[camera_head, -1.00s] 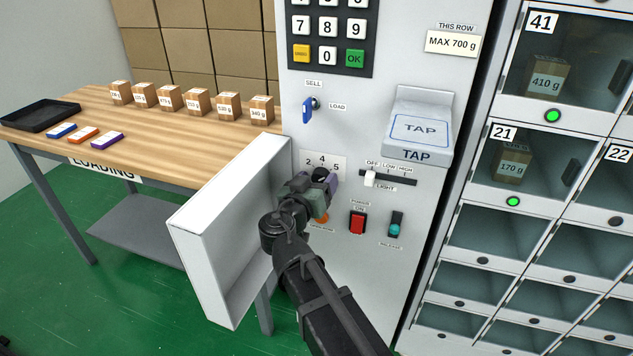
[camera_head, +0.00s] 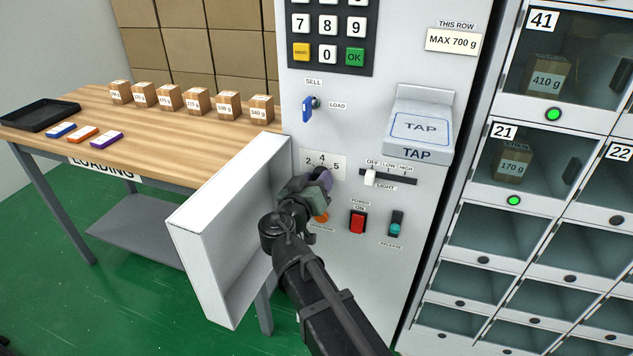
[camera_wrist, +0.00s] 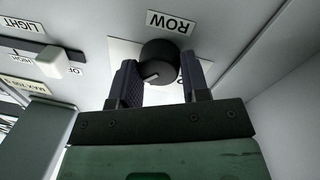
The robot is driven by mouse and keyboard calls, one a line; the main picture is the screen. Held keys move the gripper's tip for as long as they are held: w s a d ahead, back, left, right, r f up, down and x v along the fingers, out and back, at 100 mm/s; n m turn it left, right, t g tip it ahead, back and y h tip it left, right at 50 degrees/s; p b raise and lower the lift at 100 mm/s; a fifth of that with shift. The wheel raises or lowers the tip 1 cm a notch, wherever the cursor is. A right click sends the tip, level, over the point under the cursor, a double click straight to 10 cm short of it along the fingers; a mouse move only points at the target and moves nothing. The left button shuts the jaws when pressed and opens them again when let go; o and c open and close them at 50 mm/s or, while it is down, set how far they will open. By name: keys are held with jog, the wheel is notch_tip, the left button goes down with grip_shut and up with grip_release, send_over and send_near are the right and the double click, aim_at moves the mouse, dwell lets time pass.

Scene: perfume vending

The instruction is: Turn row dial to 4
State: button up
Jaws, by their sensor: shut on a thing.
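The row dial (camera_wrist: 158,62) is a dark round knob on a white plate, under an upside-down ROW label (camera_wrist: 170,22) in the wrist view. My gripper (camera_wrist: 158,80) has one finger on each side of the knob and is shut on it. A short white pointer mark shows on the knob, at its lower left in the wrist view. In the head view my gripper (camera_head: 319,183) covers the knob. The number plate (camera_head: 323,160) above it shows 2, 4 and 5. I cannot tell which number the pointer faces.
A white open-sided box (camera_head: 205,225) juts out just left of my gripper. To the right are the light slider (camera_head: 371,178), red power switch (camera_head: 357,221) and release switch (camera_head: 396,224). An orange button (camera_head: 321,217) sits just below my gripper.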

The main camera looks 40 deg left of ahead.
jog(key=shift+f+n+t+y+b, duration=0.1)
jog(key=shift+n+t+y+b, duration=0.15)
jog(key=shift+n, duration=1.75)
jog(key=shift+n+t+y+b, duration=0.15)
jog(key=shift+n+b, duration=0.15)
jog(key=shift+n, duration=1.7)
jog(key=o, duration=0.9)
jog(key=b+v, duration=0.1)
jog(key=v, duration=0.9)
jog(key=shift+s+d, duration=0.2)
jog(key=shift+s, duration=0.2)
